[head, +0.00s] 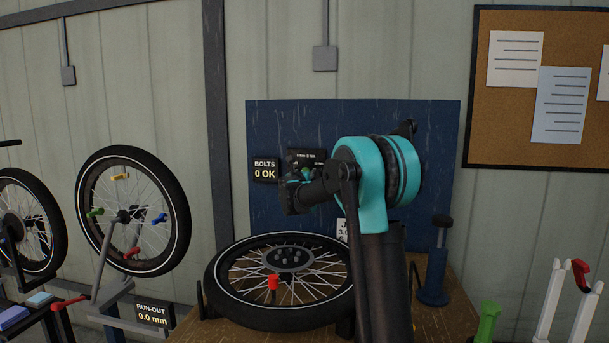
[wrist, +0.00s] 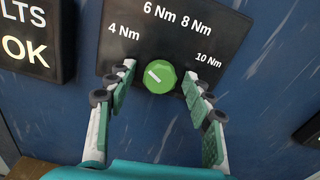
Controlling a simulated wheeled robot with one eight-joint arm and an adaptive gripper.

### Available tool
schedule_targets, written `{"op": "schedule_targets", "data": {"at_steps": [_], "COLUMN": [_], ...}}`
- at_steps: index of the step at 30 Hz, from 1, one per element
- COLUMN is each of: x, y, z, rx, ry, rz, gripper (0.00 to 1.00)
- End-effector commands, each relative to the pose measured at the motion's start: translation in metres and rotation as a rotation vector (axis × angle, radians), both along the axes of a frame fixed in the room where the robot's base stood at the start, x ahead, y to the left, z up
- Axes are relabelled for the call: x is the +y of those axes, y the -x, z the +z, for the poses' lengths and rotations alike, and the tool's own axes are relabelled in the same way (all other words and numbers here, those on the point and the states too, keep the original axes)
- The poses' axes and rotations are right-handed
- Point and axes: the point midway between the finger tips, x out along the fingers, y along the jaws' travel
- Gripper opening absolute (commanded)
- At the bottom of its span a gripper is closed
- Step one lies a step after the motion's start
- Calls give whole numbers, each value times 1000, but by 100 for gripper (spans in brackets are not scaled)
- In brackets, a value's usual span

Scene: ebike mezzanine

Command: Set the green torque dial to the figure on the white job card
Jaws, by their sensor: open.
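The green torque dial (wrist: 159,76) sits on a black panel (wrist: 225,40) marked 4, 6, 8 and 10 Nm. Its white pointer line slants up-left, roughly toward the 4 Nm side. My gripper (wrist: 160,82) is open, with one finger on each side of the dial and a gap visible on both sides. In the head view my gripper (head: 300,190) is in front of the blue board and covers most of the dial. The white job card (head: 342,230) is mostly hidden behind my arm, and its figure cannot be read for certain.
A spoked wheel (head: 225,285) lies on the wooden bench (head: 440,310) below my gripper. A BOLTS 0 OK display (head: 265,169) is left of the panel. A blue-based tool (head: 434,275) stands at the bench's right. Another wheel (head: 180,205) stands upright at left.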

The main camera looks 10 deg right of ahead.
Motion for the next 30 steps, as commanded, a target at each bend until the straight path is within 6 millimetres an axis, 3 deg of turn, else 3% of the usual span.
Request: {"op": "schedule_targets", "data": {"at_steps": [2,14,23,30], "x": [0,0,0,0], "y": [0,0,1,1], "z": [0,0,0,0], "rx": [0,0,-14,-58], "ry": [0,0,-42,-179], "rz": [0,0,0,0], "gripper": [51,2,2,2]}}
